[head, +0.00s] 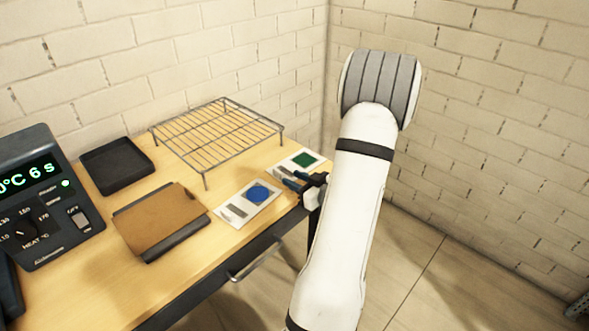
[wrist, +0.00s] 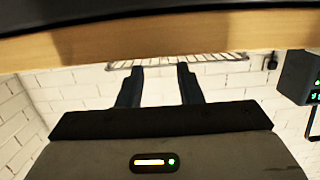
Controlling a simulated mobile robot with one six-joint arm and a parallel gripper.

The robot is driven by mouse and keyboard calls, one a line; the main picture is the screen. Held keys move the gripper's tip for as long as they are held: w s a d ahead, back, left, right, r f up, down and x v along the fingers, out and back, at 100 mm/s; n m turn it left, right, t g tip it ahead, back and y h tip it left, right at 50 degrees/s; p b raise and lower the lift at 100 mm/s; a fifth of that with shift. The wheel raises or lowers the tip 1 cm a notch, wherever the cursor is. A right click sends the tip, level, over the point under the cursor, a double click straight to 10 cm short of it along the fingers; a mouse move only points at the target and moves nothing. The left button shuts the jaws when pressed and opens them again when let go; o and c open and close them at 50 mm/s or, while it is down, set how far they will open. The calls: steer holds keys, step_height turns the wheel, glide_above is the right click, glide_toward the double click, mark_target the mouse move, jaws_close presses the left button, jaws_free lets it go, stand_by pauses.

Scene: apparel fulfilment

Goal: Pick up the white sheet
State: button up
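Two white sheets lie on the wooden table near its right end. One white sheet (head: 250,208) bears a blue disc and a grey strip. The other white sheet (head: 289,164) bears a green patch and is partly hidden behind my gripper. My gripper (head: 291,180) is at the table's right edge, close to both sheets; whether it touches either cannot be told. In the wrist view my gripper (wrist: 161,75) has its two dark fingers apart, with only wall and rack seen between them. No sheet shows in the wrist view.
A wire rack (head: 218,135) stands behind the sheets. A brown board on a dark base (head: 160,222), a black tray (head: 116,164) and a heat controller (head: 45,205) are to the left. The table front has a drawer handle (head: 254,263). Brick walls close off the back and right.

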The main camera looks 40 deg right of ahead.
mark_target(278, 173)
steer(key=w, duration=0.4)
steer(key=w+a+f, duration=0.1)
steer(key=w, duration=0.2)
steer(key=shift+c, duration=0.3)
jaws_close()
